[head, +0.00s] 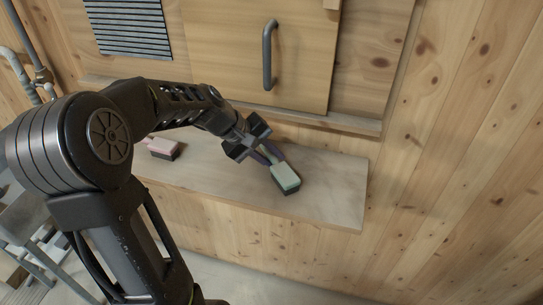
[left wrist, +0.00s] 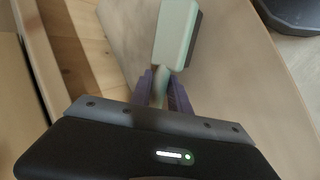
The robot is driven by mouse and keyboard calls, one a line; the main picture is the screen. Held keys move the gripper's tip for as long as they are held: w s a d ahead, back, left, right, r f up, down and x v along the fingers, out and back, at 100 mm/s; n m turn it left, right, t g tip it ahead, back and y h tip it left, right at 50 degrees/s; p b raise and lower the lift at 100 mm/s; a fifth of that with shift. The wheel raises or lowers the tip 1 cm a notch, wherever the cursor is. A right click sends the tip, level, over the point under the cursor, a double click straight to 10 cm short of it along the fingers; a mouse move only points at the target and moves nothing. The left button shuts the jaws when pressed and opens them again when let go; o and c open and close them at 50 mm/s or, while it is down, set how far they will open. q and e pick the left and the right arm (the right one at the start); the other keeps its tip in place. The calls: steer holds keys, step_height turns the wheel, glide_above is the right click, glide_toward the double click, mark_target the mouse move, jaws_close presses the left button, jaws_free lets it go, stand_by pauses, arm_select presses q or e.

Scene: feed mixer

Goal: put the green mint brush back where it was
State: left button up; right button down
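The green mint brush (head: 285,176) has a pale green block with dark bristles below. It is over the right part of the wooden shelf (head: 335,190). My left gripper (head: 268,158) comes in from the upper left with its purple fingers around the brush's handle. In the left wrist view the mint brush (left wrist: 176,32) points away from the gripper (left wrist: 162,92), its handle between the two fingers. I cannot tell whether the bristles touch the shelf. My right gripper is not in view.
A pink brush (head: 162,147) lies on the shelf to the left, partly behind my arm. A wooden door with a dark handle (head: 268,55) is above the shelf. The shelf's right end is clear. A dark object (left wrist: 292,14) shows at the wrist view's upper right.

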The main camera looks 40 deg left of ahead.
arm_select(q)
steer(key=shift+o, duration=0.7)
steer(key=shift+r, duration=0.15)
steer(key=v, duration=1.2)
